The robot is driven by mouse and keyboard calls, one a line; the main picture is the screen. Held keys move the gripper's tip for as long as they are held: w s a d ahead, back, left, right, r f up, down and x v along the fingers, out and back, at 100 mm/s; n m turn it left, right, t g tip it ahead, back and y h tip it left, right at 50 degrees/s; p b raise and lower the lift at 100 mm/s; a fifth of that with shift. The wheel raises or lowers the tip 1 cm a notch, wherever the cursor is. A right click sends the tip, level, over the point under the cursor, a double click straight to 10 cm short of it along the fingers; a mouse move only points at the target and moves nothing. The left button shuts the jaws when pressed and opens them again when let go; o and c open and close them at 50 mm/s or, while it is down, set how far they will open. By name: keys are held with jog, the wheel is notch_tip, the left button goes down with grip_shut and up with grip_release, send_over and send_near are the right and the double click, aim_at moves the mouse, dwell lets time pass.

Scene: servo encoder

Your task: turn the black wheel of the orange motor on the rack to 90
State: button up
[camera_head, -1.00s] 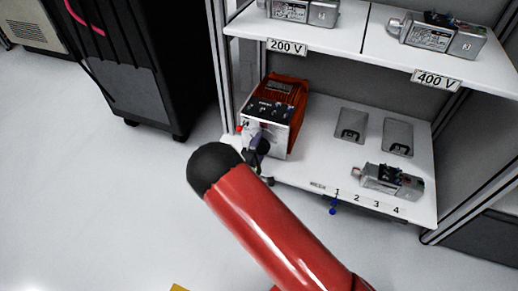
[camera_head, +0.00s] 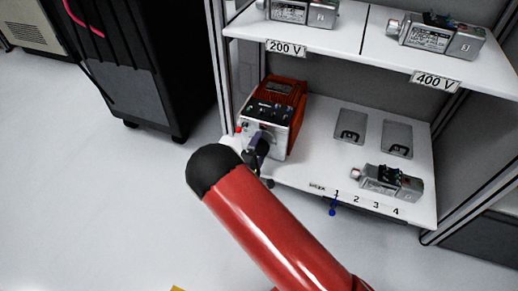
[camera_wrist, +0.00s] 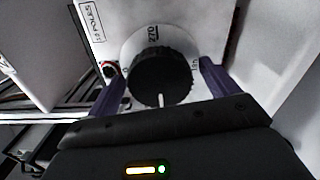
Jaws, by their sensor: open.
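The orange motor (camera_head: 286,92) with a pale front face stands on the lower rack shelf at the left. Its black ribbed wheel (camera_wrist: 163,72) faces the wrist camera. A white pointer mark sits on the wheel's edge nearest my gripper. My gripper (camera_wrist: 166,70) is open, with one purple finger on each side of the wheel. I cannot tell whether either finger touches it. In the head view, my gripper hides the wheel.
The upper shelf (camera_head: 352,38) with the 200 V and 400 V labels is above. A grey motor (camera_head: 390,182) lies at the lower shelf's right, near numbers 1 to 4. A red button (camera_wrist: 109,69) is left of the dial.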

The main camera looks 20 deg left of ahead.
jog(key=s, duration=0.7)
jog(key=shift+s+a+p, duration=0.25)
jog(key=shift+a+p, duration=0.05)
jog(key=shift+p, duration=0.1)
jog(key=w+d+r+m+g+h+p, duration=0.15)
jog(key=d+r+m+g+h, duration=0.3)
jog(key=d+r, duration=0.5)
jog(key=w+d+r+m+g+h+p, duration=0.15)
jog(key=d+r+m+g+h, duration=0.3)
jog(key=d+r, duration=0.55)
jog(key=s+d+r+m+g+y+p, duration=0.1)
jog(key=s+d+r+m+g+p, duration=0.15)
jog(key=s+d+r, duration=0.35)
jog(key=s+d+r+m+g+y+p, duration=0.1)
jog(key=s+d+r+m+g, duration=0.25)
jog(key=d, duration=0.35)
jog(key=s+d+r+m+t+y+p, duration=0.2)
jog(key=s+r+y+p, duration=0.3)
jog(key=s+r, duration=0.8)
jog(key=m+y, duration=0.1)
jog(key=y, duration=0.2)
jog(key=shift+s+r+m+t+y, duration=0.3)
jog(key=shift+s+r+m, duration=0.05)
jog(key=shift+s+m, duration=0.05)
